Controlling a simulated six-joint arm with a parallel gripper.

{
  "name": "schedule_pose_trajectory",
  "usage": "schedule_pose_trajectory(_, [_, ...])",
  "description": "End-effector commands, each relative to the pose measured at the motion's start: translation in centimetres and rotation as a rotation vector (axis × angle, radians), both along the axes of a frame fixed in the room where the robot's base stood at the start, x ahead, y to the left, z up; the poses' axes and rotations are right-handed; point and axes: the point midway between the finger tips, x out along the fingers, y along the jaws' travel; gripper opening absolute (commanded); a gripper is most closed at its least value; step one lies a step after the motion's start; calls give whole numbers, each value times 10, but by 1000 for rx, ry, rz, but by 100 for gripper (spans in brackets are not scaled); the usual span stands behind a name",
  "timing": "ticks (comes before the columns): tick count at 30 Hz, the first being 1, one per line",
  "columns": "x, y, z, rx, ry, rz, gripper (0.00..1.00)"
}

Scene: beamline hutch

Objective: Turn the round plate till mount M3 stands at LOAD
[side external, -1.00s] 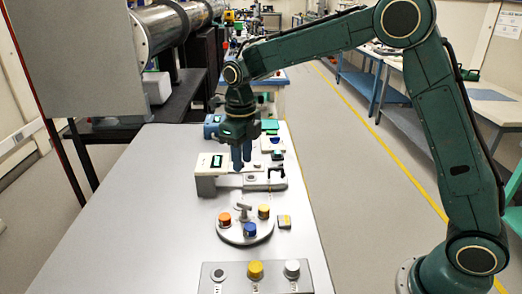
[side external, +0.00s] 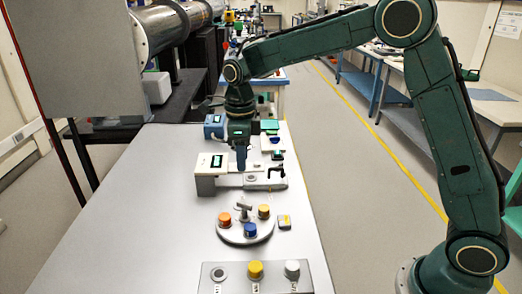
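The round plate (side external: 231,236) lies on the grey table in front of my gripper. It carries an orange mount (side external: 225,219), a yellow mount (side external: 264,211) and a blue mount (side external: 250,229), with a grey T-shaped handle (side external: 243,206) standing near its back. I cannot read any mount labels or a LOAD mark. A small block with a yellow top (side external: 284,222) sits just right of the plate. My gripper (side external: 241,168) points down behind the plate, over the white device, apart from the plate. Its fingers look close together, but their gap cannot be made out.
The white device (side external: 208,180) with a small display stands behind the plate. A grey panel (side external: 232,286) with yellow and white caps is at the table's front. A blue box (side external: 213,127) and green item (side external: 270,126) lie farther back. The table's left is clear.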

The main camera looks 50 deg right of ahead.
Motion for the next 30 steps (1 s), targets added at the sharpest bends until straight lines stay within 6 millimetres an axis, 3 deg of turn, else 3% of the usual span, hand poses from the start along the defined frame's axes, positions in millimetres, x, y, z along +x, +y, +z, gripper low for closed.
schedule_pose_trajectory(30, [0, 0, 0, -1, 0, 1433, 32])
